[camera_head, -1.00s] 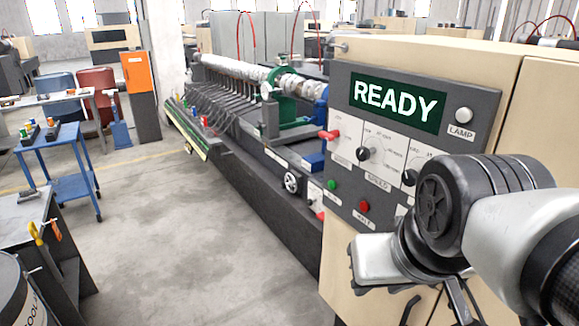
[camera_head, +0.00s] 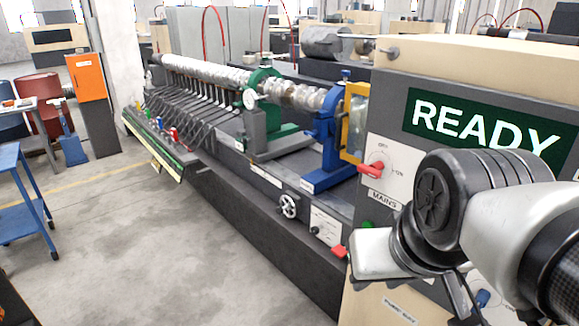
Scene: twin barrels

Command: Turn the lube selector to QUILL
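I cannot identify a lube selector in the head view; no label reading LUBE or QUILL can be made out. A small white plate (camera_head: 327,226) with a dark knob is on the machine's front, its print too small to read. A red handle (camera_head: 340,251) sticks out just below it. On the control panel (camera_head: 397,110) a red MAINS switch (camera_head: 372,168) has OFF and ON marks. A blue knob (camera_head: 482,298) shows low on the right, partly behind my arm. My wrist is at the lower right, in front of the panel, hiding much of it.
The long machine bed (camera_head: 250,205) runs back to the left, with a handwheel (camera_head: 289,206) on its front. A green READY display (camera_head: 480,125) is above the switches. The concrete floor left of the machine is free. A blue cart (camera_head: 22,205) stands at the left edge.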

